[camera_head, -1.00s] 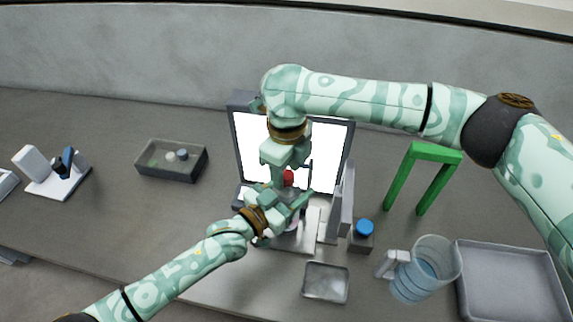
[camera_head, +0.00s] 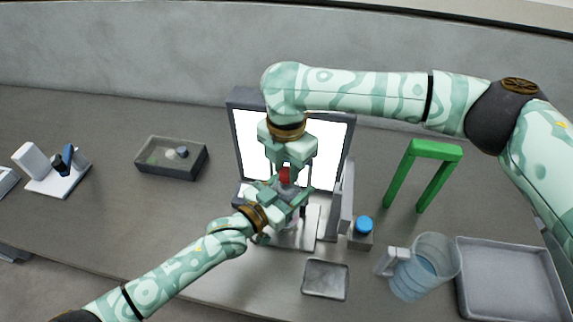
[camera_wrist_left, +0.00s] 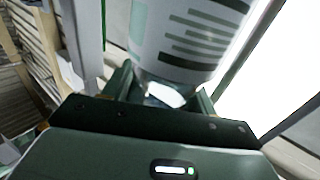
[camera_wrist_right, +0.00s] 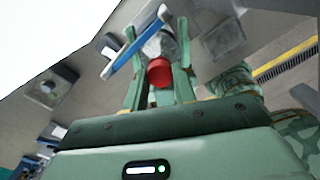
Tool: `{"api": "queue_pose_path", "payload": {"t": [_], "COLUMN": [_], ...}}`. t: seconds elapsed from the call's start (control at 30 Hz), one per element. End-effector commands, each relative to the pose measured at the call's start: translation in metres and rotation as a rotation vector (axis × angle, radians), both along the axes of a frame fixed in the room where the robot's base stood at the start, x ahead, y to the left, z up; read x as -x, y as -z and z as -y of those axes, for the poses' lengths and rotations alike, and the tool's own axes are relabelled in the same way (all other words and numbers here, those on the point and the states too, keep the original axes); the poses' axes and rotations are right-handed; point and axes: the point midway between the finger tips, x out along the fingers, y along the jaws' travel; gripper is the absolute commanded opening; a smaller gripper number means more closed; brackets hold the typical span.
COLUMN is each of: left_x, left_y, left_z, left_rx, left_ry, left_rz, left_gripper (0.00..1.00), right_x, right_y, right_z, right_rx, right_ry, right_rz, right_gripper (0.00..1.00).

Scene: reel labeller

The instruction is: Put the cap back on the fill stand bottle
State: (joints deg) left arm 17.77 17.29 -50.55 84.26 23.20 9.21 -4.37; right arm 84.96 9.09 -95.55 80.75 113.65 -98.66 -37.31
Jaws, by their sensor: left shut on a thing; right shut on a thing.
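The fill stand bottle (camera_wrist_left: 185,40), clear with a striped white label, stands between the fingers of my left gripper (camera_wrist_left: 160,95), which is shut on it. In the head view my left gripper (camera_head: 292,200) hides most of the bottle. My right gripper (camera_head: 287,168) points down from above, shut on the red cap (camera_head: 285,176). In the right wrist view the red cap (camera_wrist_right: 160,73) sits between the fingertips (camera_wrist_right: 160,76), in line with the bottle (camera_wrist_right: 160,45). I cannot tell whether the cap is seated on the neck.
A bright panel (camera_head: 330,145) stands behind the grippers. A dark box (camera_head: 171,170) sits left.

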Motion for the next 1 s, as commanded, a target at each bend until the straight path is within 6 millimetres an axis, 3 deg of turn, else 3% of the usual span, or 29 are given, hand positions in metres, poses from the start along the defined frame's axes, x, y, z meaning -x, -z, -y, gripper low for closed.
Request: {"api": "queue_pose_path", "payload": {"t": [0.4, 0.6, 0.7, 0.83, 0.87, 0.9, 0.93, 1.0], "left_x": [0.0009, 0.0011, 0.0011, 0.0012, 0.0012, 0.0012, 0.0012, 0.0011], "left_y": [0.001, 0.001, 0.001, 0.001, 0.001, 0.001, 0.001, 0.001], "left_z": [0.0006, 0.0008, 0.0008, 0.0009, 0.0009, 0.0009, 0.0009, 0.0008], "left_rx": [-0.003, -0.004, -0.004, -0.004, -0.004, -0.003, -0.003, -0.002], "left_ry": [0.002, 0.002, 0.002, 0.002, 0.002, 0.002, 0.002, 0.002], "left_rz": [0.0, 0.001, 0.001, 0.001, 0.001, 0.0, 0.0, -0.001], "left_gripper": [0.0, 0.0, 0.0, 0.0, 0.0, 0.0, 0.0, 0.0], "right_x": [-0.0006, -0.0006, -0.0006, -0.0006, -0.0006, -0.0006, -0.0006, -0.0004], "right_y": [0.0, 0.0005, 0.0006, 0.0008, 0.0008, 0.0008, 0.0008, 0.001], "right_z": [-0.0004, -0.0004, -0.0001, -0.0001, -0.0001, -0.0001, 0.0, 0.0], "right_rx": [-0.022, -0.033, -0.035, -0.034, -0.034, -0.034, -0.034, -0.034], "right_ry": [1.388, 1.996, 2.19, 2.176, 2.176, 2.175, 2.175, 2.174], "right_rz": [-0.001, -0.003, -0.002, -0.003, -0.003, -0.003, -0.003, -0.004], "right_gripper": [0.0, 0.0, 0.0, 0.0, 0.3, 0.41, 0.49, 0.49]}}
